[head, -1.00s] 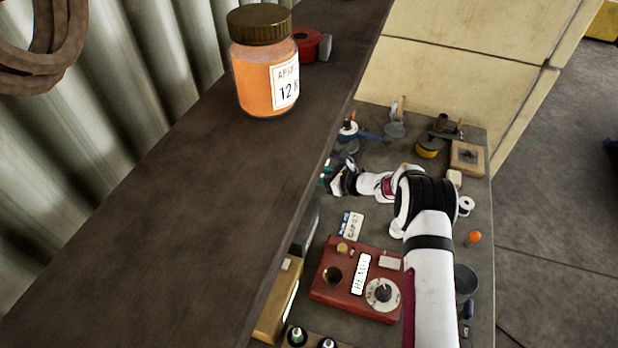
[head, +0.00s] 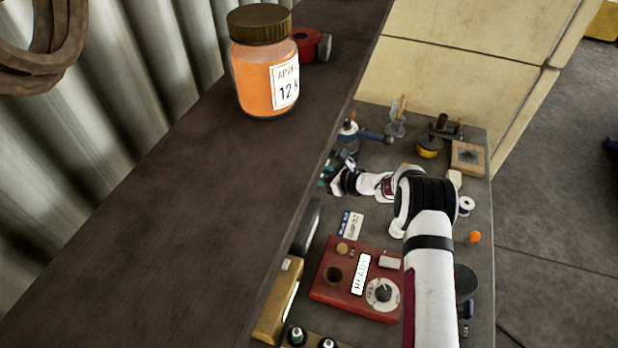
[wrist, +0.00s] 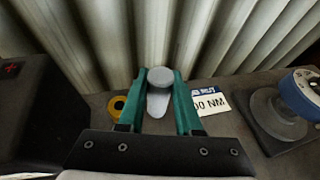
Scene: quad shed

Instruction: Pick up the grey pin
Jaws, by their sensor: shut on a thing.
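The grey pin (wrist: 159,101) shows in the wrist view, with a round, flat head and a paler, narrowing body below it. It stands between the two teal fingers of my gripper (wrist: 160,88), which is shut on it. Whether the pin's lower end touches the bench is hard to tell. In the head view, my gripper (head: 326,176) is at the left side of the bench, partly hidden by the dark shelf edge. The pin cannot be made out in that view.
A yellow ring (wrist: 117,104) and a label card (wrist: 211,103) lie close to the gripper. A blue-topped stand (wrist: 284,108) is at the right, a dark block (wrist: 35,110) at the left. Corrugated wall rises behind. A red box (head: 352,283) and the shelf (head: 170,210) flank my arm.

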